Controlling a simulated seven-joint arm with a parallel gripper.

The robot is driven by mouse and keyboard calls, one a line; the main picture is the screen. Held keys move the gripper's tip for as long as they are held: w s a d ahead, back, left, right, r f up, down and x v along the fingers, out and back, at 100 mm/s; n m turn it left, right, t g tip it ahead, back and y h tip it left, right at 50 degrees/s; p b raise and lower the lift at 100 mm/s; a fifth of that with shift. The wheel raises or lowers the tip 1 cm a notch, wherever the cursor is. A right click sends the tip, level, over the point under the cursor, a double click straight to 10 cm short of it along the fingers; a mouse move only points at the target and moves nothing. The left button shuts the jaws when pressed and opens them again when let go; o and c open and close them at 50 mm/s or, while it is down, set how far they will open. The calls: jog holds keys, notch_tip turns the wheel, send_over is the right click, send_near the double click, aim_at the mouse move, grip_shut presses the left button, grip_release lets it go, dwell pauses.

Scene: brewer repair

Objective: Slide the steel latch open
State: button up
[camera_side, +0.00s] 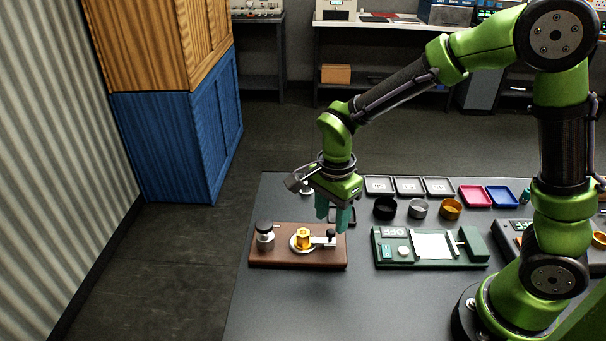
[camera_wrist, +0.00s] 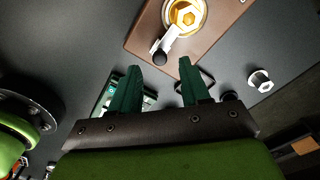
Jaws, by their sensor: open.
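The steel latch (camera_side: 321,241) is a short silver bar with a black knob on the brown wooden board (camera_side: 284,258). Its inner end reaches a gold hex nut (camera_side: 303,237) on a round silver seat. In the wrist view the latch (camera_wrist: 174,41) runs from the nut (camera_wrist: 186,17) down to its black knob (camera_wrist: 160,57). My gripper (camera_side: 333,216) is open and empty, fingers pointing down, above the board's back right edge. In the wrist view, the knob appears between and just past the fingertips (camera_wrist: 159,66); touching cannot be seen.
A silver post with a dark cap (camera_side: 264,235) stands at the board's left. A green fixture (camera_side: 430,248) sits to the right. Black, silver and gold cups (camera_side: 418,209) and several trays (camera_side: 409,186) line the back. The table front (camera_side: 320,305) is clear.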

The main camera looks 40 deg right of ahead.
aim_at(331, 231)
jog(key=shift+f, duration=1.65)
grip_shut()
